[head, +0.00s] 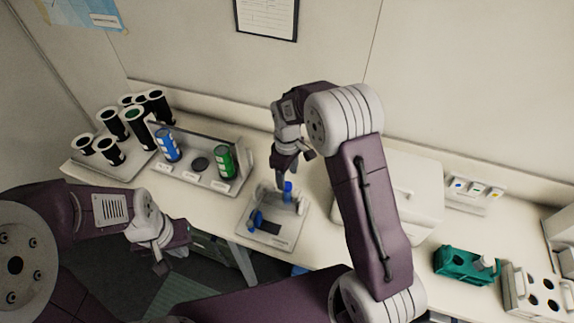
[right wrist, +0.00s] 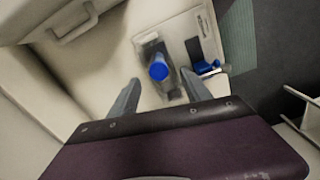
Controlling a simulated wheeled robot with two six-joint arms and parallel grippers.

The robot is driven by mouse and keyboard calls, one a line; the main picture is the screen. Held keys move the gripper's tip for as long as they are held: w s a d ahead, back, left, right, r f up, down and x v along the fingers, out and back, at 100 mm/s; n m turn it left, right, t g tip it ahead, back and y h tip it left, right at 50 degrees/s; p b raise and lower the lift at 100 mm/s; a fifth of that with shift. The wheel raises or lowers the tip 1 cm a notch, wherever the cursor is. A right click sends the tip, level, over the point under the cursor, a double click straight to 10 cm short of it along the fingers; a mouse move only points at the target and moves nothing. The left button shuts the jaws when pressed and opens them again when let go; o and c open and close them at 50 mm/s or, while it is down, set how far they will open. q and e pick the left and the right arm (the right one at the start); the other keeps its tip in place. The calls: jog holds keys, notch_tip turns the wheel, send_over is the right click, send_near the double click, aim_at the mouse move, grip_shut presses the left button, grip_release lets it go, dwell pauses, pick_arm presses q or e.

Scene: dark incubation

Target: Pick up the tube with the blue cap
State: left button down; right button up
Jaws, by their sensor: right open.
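The tube with the blue cap (head: 288,187) stands on a pale device plate (head: 285,238) on the bench. In the right wrist view its round blue cap (right wrist: 158,71) is seen from above, and its body is mostly hidden under the cap. My right gripper (head: 287,172) is open just above the cap, pointing down. In the right wrist view its two fingers (right wrist: 160,84) are on either side of the tube, apart from it. My left gripper (head: 171,260) appears open and empty, low at the left by the bench's front edge.
A blue lever-like part (head: 257,219) sits on the same plate. A rack with a blue can (head: 167,146) and a green can (head: 225,162) stands left, with black cylinders (head: 112,122) beyond. A white box (head: 408,185), green rack (head: 463,266) and white rack (head: 535,288) are right.

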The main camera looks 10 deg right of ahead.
aim_at(287, 184)
jog(key=f, duration=0.1)
jog(key=f+p, duration=0.1)
jog(key=f, duration=0.3)
jog(key=shift+w+d, duration=0.1)
jog(key=shift+w, duration=0.25)
jog(key=shift+s+f, duration=0.4)
jog(key=shift+f, duration=0.1)
jog(key=shift+w+f, duration=0.1)
jog(key=shift+w, duration=0.1)
jog(key=shift+c, duration=0.4)
jog(key=shift+w, duration=0.1)
jog(key=c, duration=1)
pick_arm(q)
jog(key=shift+w+r, duration=0.15)
jog(key=shift+r, duration=0.8)
pick_arm(e)
grip_shut()
jog(key=o, duration=1.1)
grip_release()
jog(key=shift+w, duration=0.1)
jog(key=shift+c, duration=0.2)
